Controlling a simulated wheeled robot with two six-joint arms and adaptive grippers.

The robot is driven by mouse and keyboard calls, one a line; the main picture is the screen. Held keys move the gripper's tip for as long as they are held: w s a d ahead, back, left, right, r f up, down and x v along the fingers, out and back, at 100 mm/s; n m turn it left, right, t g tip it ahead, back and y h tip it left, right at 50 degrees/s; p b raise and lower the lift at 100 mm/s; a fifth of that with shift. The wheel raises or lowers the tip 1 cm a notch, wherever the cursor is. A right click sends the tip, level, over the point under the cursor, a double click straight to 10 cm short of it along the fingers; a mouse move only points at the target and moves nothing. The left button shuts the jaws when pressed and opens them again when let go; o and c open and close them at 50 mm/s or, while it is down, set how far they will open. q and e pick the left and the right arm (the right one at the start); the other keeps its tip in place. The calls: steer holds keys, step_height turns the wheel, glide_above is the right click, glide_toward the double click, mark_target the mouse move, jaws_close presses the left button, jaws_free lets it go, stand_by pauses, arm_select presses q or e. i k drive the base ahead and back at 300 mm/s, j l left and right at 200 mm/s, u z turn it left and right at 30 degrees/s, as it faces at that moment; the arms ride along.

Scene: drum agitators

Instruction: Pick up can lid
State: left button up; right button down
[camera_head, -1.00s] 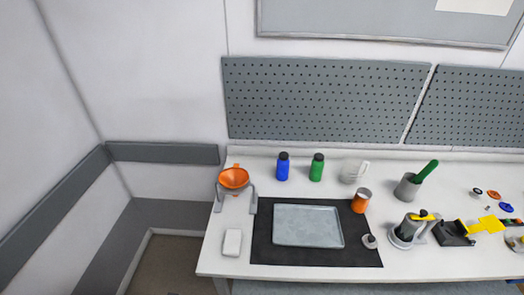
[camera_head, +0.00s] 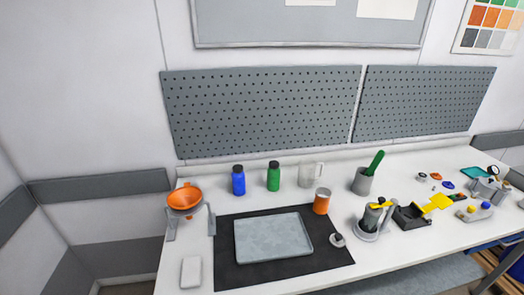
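I cannot tell for sure which thing is the can lid. Small round lid-like discs lie at the right of the table: a dark one (camera_head: 422,176), an orange one (camera_head: 436,176) and a blue one (camera_head: 447,185). An orange can (camera_head: 321,203) with a grey top stands at the back right corner of the black mat (camera_head: 226,255). A small pale item with a dark knob (camera_head: 337,240) sits at the mat's right edge. Neither of my grippers is in view.
A metal tray (camera_head: 273,237) lies on the mat. An orange funnel (camera_head: 184,196) on a stand, a blue bottle (camera_head: 238,181), a green bottle (camera_head: 273,177), a clear jug (camera_head: 306,175) and a grey cup (camera_head: 362,182) stand around it. A white block (camera_head: 191,272) lies front left.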

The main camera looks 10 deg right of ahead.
mark_target(336, 240)
steer(key=z, duration=1.15)
